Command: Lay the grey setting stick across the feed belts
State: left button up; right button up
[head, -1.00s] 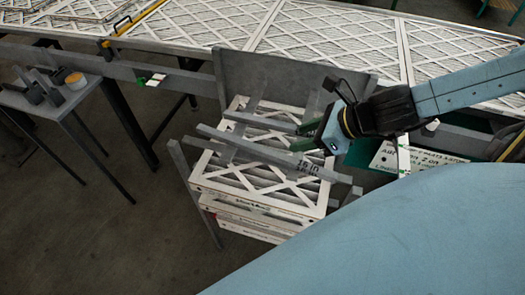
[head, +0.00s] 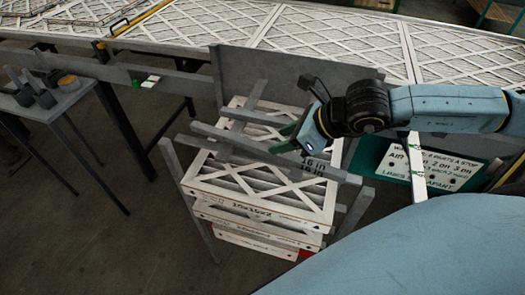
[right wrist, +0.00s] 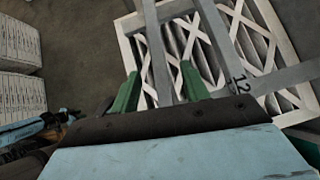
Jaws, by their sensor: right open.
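A plain grey bar (head: 250,117), which I take to be the setting stick, lies above the white-framed filters at the back of the stack. My right gripper (head: 287,139) is over its right part. In the right wrist view, the green fingers (right wrist: 160,90) are open on either side of this bar (right wrist: 158,50), with gaps beside it; the bar's near end is hidden by the gripper. A second, longer grey bar (head: 235,144) runs nearly parallel in front. A grey strip marked "12" (right wrist: 270,80) crosses at right. I cannot tell which strips are the feed belts. My left gripper is not seen.
The filter stack (head: 260,212) stands between grey posts, with a tall grey panel (head: 290,80) behind. A long table of filters (head: 340,45) runs along the back. A green-and-white sign (head: 435,168) is at right, a small side table (head: 50,105) at left. Floor at front left is clear.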

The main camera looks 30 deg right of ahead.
aim_at(262, 146)
jog(key=shift+w+a+f, duration=0.4)
jog(key=shift+w+a, duration=0.05)
jog(key=shift+w, duration=0.05)
jog(key=shift+p+x, duration=0.45)
jog(key=shift+x, duration=1.55)
grip_shut()
